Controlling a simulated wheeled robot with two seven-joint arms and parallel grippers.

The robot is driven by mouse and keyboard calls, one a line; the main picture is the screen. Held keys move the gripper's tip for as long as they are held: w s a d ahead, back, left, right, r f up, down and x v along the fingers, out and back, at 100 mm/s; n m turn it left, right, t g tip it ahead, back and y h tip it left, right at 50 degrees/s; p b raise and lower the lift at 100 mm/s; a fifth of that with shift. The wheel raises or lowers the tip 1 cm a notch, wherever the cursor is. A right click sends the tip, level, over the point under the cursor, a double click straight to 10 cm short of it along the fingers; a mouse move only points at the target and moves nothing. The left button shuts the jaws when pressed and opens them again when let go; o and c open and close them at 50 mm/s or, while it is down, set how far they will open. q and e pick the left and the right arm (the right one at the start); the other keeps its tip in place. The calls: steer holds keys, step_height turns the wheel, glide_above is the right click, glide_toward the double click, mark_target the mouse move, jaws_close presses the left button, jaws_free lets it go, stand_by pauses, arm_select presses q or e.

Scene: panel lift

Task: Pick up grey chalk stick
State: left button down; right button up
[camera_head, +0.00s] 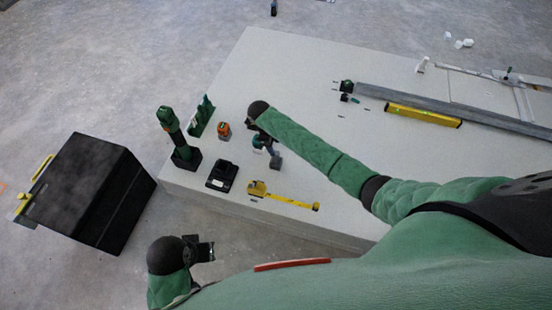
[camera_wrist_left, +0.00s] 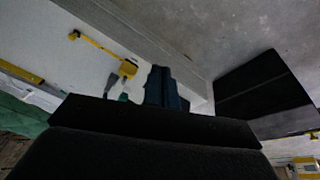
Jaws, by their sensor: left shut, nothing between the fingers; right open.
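I cannot pick out the grey chalk stick with certainty in either view. My left gripper (camera_head: 205,252) is shut and empty, beyond the panel's near edge and low in the head view. Its dark fingers (camera_wrist_left: 165,88) lie together in the left wrist view.
A yellow tape measure (camera_head: 290,200), black battery-like block (camera_head: 222,175), green-and-black tool (camera_head: 174,135) and orange-and-dark item (camera_head: 224,130) stand on the panel's left end. A yellow level (camera_head: 424,116) lies by a long grey bar (camera_head: 450,108). A black case (camera_head: 95,190) stands left on the floor.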

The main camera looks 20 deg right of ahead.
mark_target(277, 157)
steer(key=shift+x, duration=1.2)
steer(key=x, duration=0.3)
steer(key=p+x, duration=0.1)
steer(key=shift+s+a+f, duration=0.3)
steer(key=shift+f, duration=0.05)
steer(key=shift+d+f, duration=0.1)
steer(key=shift+f, duration=0.25)
arm_select(q)
steer(key=shift+s+a+r, duration=0.25)
steer(key=shift+a+r, duration=0.3)
steer(key=shift+r, duration=0.25)
steer(key=shift+a+f, duration=0.15)
arm_select(e)
steer(key=c, duration=1)
